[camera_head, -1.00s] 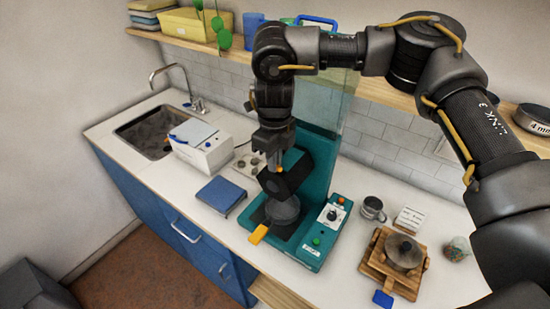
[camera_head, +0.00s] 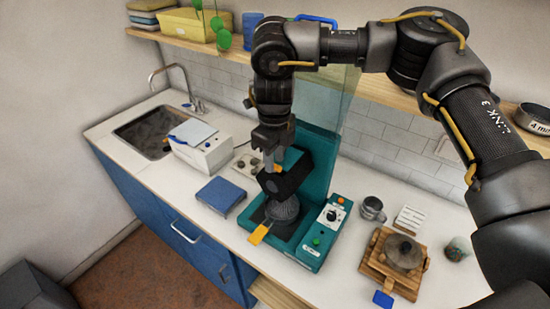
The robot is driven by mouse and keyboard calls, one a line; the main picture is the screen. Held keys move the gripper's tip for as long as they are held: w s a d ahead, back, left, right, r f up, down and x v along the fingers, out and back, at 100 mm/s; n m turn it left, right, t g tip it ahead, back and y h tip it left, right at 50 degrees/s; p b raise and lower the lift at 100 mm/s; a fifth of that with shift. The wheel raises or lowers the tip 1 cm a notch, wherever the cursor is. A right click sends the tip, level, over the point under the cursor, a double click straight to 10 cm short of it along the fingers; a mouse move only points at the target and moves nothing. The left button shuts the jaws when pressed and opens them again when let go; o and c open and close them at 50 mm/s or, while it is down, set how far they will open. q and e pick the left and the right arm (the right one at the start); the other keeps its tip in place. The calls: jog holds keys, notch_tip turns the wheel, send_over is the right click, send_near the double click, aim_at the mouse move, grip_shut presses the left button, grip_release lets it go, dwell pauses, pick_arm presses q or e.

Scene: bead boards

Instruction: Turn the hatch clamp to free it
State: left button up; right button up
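The teal machine (camera_head: 318,185) stands on the counter with a black arm-like head (camera_head: 290,181) over a grey ribbed round part (camera_head: 284,210). A yellow-orange tab (camera_head: 258,235) sticks out at its front; a small orange piece (camera_head: 278,168) shows on the head beside my gripper. I cannot tell which of these is the hatch clamp. My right gripper (camera_head: 270,166) points down at the top of the head, very close to the orange piece; contact is unclear. Its fingers are too small to judge. A clear panel (camera_head: 330,95) rises behind my arm. My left gripper is not in view.
A blue box (camera_head: 221,196) and a white appliance (camera_head: 203,148) stand left of the machine, near the sink (camera_head: 150,130). To the right are a grey mug (camera_head: 372,208) and a wooden stand (camera_head: 381,270) with a dark lidded pot (camera_head: 404,251). A shelf runs above.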

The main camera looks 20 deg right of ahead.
aim_at(275, 164)
notch_tip(275, 164, up, 10)
jog(key=b, duration=0.2)
jog(key=shift+r, duration=0.15)
